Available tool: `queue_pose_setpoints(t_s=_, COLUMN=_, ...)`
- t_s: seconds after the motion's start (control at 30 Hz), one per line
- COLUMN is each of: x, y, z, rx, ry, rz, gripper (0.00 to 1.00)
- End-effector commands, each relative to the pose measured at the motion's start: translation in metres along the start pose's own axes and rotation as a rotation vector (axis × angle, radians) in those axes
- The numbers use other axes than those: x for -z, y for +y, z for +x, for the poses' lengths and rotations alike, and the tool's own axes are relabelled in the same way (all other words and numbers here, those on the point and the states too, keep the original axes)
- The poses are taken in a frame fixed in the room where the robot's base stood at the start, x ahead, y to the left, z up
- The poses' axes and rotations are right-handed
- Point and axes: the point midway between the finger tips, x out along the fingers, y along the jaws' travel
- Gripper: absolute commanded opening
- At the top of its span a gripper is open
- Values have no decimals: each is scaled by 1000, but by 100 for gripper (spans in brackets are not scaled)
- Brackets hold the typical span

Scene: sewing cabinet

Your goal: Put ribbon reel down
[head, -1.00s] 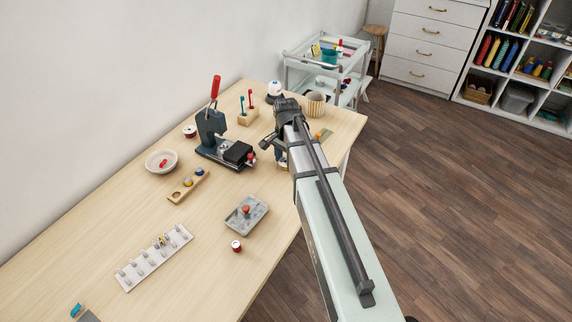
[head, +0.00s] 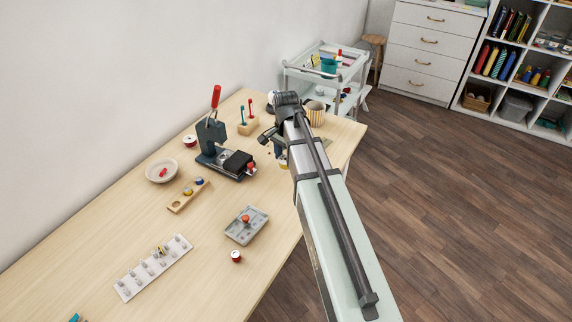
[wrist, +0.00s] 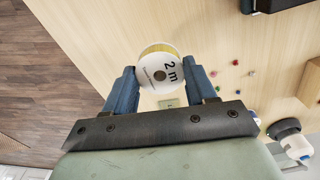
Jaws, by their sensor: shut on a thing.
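The ribbon reel (wrist: 151,58) is a white disc marked "2 m" with a yellow band at its rim. In the wrist view my gripper (wrist: 160,70) is shut on it, one blue finger on each side, with its labelled face toward the camera. The pale wooden table lies behind it; I cannot tell whether the reel touches it. In the head view my gripper (head: 277,146) is over the right far part of the table (head: 150,218), largely hidden by my arm. Only a bit of yellow shows by the fingers there.
A press with a red handle (head: 213,133) stands left of my gripper. A block with upright tools (head: 247,127) and a striped cup (head: 316,113) are nearby. A grey tray (head: 240,228), small red-white spool (head: 236,256), pegged rack (head: 140,280) and bowl (head: 156,171) lie nearer.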

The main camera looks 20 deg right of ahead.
Motion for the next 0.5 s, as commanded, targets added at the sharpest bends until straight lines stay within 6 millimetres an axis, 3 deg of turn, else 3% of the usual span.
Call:
queue_pose_setpoints(t_s=0.2, x=0, y=0, z=-30, rx=1, ry=0, rz=0, gripper=27)
queue_pose_setpoints(t_s=0.5, x=0, y=0, z=-45, rx=0, ry=0, rz=0, gripper=27)
